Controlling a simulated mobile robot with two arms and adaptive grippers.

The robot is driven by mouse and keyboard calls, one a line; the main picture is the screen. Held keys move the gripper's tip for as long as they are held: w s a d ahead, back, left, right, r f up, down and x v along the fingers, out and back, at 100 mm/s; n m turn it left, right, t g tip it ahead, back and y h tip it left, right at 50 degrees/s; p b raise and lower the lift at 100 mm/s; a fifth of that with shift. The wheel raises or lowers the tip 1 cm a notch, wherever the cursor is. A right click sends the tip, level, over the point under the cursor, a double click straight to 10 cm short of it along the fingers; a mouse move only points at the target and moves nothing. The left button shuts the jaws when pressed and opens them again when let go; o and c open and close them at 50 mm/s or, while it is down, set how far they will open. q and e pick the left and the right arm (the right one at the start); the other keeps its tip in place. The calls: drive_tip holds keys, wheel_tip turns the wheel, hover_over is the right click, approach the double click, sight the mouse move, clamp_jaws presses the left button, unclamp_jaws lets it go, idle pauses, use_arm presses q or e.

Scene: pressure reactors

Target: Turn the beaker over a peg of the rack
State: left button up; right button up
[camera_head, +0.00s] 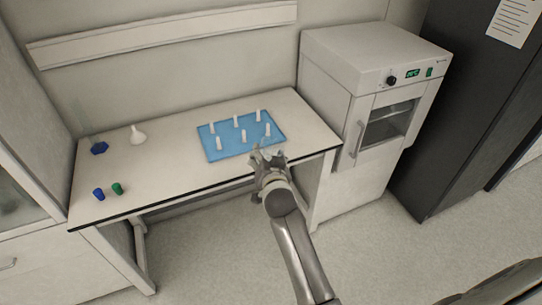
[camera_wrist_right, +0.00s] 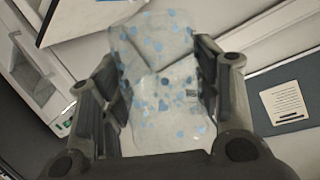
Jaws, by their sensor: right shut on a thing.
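The rack (camera_head: 210,150) is a blue board with several upright white pegs, lying on the right part of the white table. My right gripper (camera_head: 266,158) is at the front right edge of the rack and is shut on the beaker. In the right wrist view the clear beaker (camera_wrist_right: 158,85), with pale blue spots, sits between the two dark fingers of this gripper (camera_wrist_right: 155,62). In the head view the beaker is small and faint at the fingertips, so its exact tilt is hard to tell. All the pegs in view look bare. My left gripper is not in view.
A white funnel (camera_head: 138,135), a blue-based glass cylinder (camera_head: 99,148), a blue cap (camera_head: 98,194) and a green cap (camera_head: 117,188) stand on the table's left. A white oven (camera_head: 340,90) stands close right of the table. The table's middle (camera_head: 165,165) is clear.

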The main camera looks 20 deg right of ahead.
drive_tip(key=a+y, duration=0.1)
drive_tip(key=a, duration=0.5)
drive_tip(key=shift+s+a+f+m, duration=0.15)
drive_tip(key=shift+s+f+m, duration=0.1)
drive_tip(key=shift+s+m, duration=0.15)
drive_tip(key=n, duration=0.6)
drive_tip(key=shift+n+g, duration=0.3)
drive_tip(key=n, duration=0.6)
drive_tip(key=shift+w+d+n+h, duration=0.15)
drive_tip(key=shift+d+n+h, duration=0.1)
drive_tip(key=shift+n+h, duration=0.15)
